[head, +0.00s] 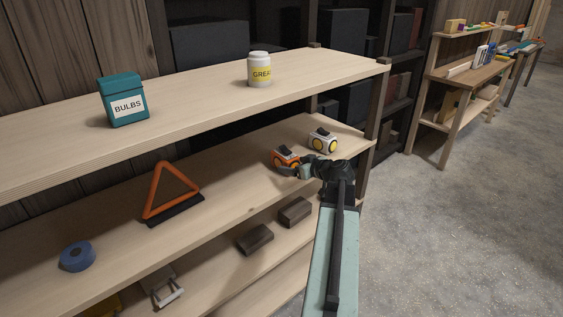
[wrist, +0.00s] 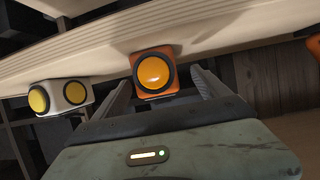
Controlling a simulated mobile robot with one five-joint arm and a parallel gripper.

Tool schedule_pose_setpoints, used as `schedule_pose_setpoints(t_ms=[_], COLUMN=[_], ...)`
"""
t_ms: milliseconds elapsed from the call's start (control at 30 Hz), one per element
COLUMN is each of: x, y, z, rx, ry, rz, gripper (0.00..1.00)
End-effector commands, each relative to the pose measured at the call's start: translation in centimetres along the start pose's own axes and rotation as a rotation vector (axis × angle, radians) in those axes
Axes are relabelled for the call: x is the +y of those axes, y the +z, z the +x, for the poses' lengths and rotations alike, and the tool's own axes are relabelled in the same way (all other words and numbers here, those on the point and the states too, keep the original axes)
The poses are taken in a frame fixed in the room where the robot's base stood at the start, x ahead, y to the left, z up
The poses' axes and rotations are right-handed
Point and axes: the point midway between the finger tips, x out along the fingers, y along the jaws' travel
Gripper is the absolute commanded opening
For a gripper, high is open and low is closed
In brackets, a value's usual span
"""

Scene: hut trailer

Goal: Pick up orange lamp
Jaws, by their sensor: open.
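The orange lamp (head: 285,155) stands on the middle shelf board near its right end, with a yellow lens in a dark ring. In the wrist view the orange lamp (wrist: 154,72) lies between the tips of my open fingers. My gripper (head: 297,170) reaches in from the right, just in front of the lamp, and hides its lower part in the head view. In the wrist view my gripper (wrist: 158,85) has one finger on each side of the lamp; I cannot tell whether either touches it.
A white lamp (head: 323,140) with yellow lenses stands close to the right, also in the wrist view (wrist: 62,97). The top board (head: 190,90) carries a teal bulbs box (head: 124,101) and a grease jar (head: 260,70). An orange triangle (head: 172,192) stands farther left.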

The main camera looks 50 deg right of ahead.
Motion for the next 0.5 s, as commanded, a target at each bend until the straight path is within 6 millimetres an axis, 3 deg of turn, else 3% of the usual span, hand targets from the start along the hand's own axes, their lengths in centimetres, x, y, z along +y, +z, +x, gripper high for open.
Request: schedule_pose_setpoints(t_ms=[100,333,500], x=[0.0,0.0,0.6], y=[0.2,0.3,0.6], z=[1.9,3.2,6.3], rx=[-0.001,-0.001,0.0], ry=[-0.003,-0.005,-0.007], rz=[-0.001,-0.002,-0.003], gripper=[0.85,0.85,0.85])
